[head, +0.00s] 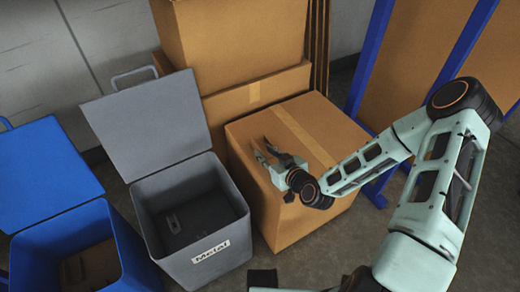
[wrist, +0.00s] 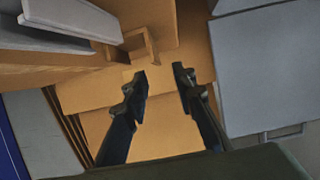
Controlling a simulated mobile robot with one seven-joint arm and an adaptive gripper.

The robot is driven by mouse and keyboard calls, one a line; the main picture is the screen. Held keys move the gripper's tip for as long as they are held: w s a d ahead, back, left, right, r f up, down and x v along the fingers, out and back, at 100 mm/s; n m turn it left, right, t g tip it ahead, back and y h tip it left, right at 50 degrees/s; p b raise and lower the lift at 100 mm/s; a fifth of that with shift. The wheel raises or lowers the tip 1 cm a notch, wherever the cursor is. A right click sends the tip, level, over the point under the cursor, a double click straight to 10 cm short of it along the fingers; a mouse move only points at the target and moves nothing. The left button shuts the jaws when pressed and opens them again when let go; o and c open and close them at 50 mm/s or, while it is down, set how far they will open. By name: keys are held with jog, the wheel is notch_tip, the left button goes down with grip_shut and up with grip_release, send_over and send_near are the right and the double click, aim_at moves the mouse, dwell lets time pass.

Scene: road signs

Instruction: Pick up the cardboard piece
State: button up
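A small tan, bracket-shaped piece (wrist: 140,45), which looks like cardboard, shows just beyond my fingertips in the wrist view. I cannot make it out in the head view, where my gripper may cover it. My gripper (head: 262,151) is over the left part of the large taped cardboard box (head: 318,122). In the wrist view my gripper (wrist: 161,70) has its two dark fingers apart with nothing between them. The piece lies ahead and slightly left of the fingertips there; I cannot tell whether it touches the box.
A grey bin (head: 160,250) labelled "Metal", lid raised, stands left of the box with small metal pieces inside. An open blue bin (head: 45,245) at far left holds brown pieces (head: 92,265). More boxes (head: 235,40) are stacked behind. A blue frame (head: 372,50) stands at right.

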aim_at(257, 145)
jog(key=b+x, duration=0.2)
jog(key=x, duration=0.7)
jog(key=shift+w+d+f, duration=0.1)
jog(key=shift+w+f, duration=0.05)
jog(key=shift+f, duration=0.05)
grip_shut()
